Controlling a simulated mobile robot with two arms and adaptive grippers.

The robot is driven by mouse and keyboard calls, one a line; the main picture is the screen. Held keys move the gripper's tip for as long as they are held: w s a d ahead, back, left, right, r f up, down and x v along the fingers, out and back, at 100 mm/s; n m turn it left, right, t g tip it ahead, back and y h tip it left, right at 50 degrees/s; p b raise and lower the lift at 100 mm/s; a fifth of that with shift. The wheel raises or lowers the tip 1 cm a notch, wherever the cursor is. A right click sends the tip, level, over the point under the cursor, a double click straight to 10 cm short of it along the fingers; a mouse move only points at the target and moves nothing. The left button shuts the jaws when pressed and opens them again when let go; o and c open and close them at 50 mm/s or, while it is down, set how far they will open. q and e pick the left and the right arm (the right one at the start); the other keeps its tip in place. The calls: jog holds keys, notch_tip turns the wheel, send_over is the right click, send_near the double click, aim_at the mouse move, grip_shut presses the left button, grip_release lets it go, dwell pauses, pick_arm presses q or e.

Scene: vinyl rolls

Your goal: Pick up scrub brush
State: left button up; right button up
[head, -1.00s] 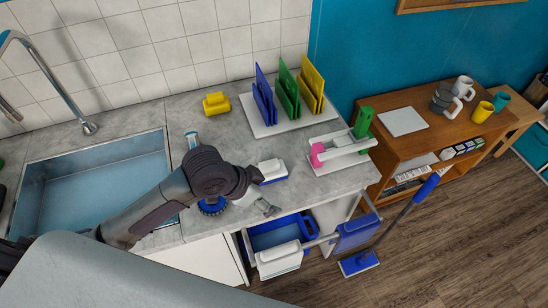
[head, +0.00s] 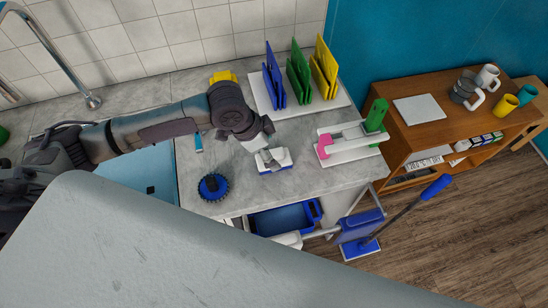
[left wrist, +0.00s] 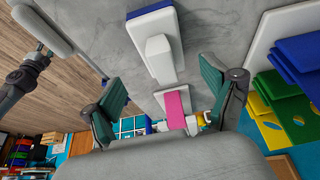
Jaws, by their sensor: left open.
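The scrub brush (head: 275,165) has a white body and handle over a blue edge. It stands on the grey counter (head: 330,184). My left gripper (head: 265,155) is open just above it, partly covering it in the head view. In the left wrist view the brush (left wrist: 160,48) lies ahead of the open fingers (left wrist: 165,104), near the top of the picture, with nothing between the fingers. Whether a finger touches it I cannot tell.
A round blue brush (head: 213,187) lies left of it. A white holder (head: 350,148) with pink and green items stands right. Upright blue, green and yellow boards (head: 299,75) stand behind. A blue bin (head: 285,217) hangs below the counter's front edge.

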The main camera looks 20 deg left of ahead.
aim_at(273, 152)
pick_arm(q)
jog(key=shift+w+d+f+p, duration=0.2)
jog(key=shift+w+f+p, duration=0.1)
jog(key=shift+f, duration=0.25)
jog(key=x, duration=0.1)
jog(key=p+x, duration=0.1)
jog(key=x, duration=0.1)
jog(key=shift+w+a+f, duration=0.15)
jog(key=shift+f, duration=0.15)
jog(key=shift+w+f, duration=0.15)
jog(key=shift+f, duration=0.2)
jog(key=c, duration=1.2)
pick_arm(e)
jog(key=shift+w+a+r, duration=0.15)
jog(key=shift+w+r, duration=0.45)
jog(key=shift+r, duration=0.35)
pick_arm(q)
jog(key=shift+r, duration=0.15)
jog(key=shift+c, duration=0.2)
